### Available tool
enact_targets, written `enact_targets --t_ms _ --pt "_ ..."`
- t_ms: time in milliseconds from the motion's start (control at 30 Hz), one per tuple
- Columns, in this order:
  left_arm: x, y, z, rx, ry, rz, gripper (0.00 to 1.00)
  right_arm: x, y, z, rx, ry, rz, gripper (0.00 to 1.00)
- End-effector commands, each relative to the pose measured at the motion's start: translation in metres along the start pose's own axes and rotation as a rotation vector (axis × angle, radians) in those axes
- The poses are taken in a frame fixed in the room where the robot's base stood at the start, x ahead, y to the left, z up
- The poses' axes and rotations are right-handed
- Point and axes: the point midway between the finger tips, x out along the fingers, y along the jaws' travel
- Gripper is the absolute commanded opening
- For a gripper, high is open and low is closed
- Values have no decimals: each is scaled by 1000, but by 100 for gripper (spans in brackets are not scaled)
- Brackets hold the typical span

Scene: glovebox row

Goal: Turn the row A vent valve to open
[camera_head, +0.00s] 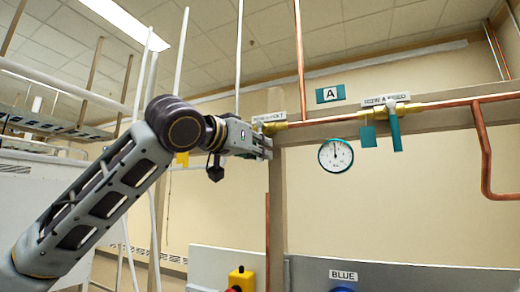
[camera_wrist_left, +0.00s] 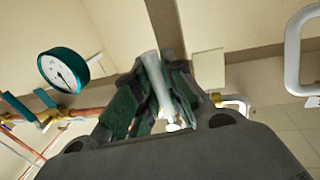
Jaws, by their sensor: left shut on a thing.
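My left gripper (camera_head: 264,146) reaches in from the left to the wooden post below the row A vent label (camera_head: 269,117). In the left wrist view its green-padded fingers (camera_wrist_left: 152,95) are closed around a pale grey lever (camera_wrist_left: 150,68), which I take to be the vent valve's handle. In the head view that handle is hidden by my gripper, and only brass fitting (camera_head: 274,127) shows above it. The valve's exact angle cannot be told. My right gripper is in neither view.
Right of the post are a round gauge (camera_head: 335,155), a green A sign (camera_head: 330,94) and the row A feed valve with a teal handle (camera_head: 396,132). Copper pipe (camera_head: 450,104) runs along the rail.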

Motion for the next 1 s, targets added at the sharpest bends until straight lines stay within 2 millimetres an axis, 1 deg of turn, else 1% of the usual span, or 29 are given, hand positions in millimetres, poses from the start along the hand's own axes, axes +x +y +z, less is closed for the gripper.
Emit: enact_targets --t_ms 133,467,833,1000 --pt "0 0 0 -3 0 0 0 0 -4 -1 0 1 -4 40" --pt "1 4 1 -71 13 1 0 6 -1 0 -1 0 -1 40" --pt "3 16 -1 -275 55 2 0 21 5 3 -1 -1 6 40" --pt "4 23 -3 -386 78 2 0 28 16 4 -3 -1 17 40"
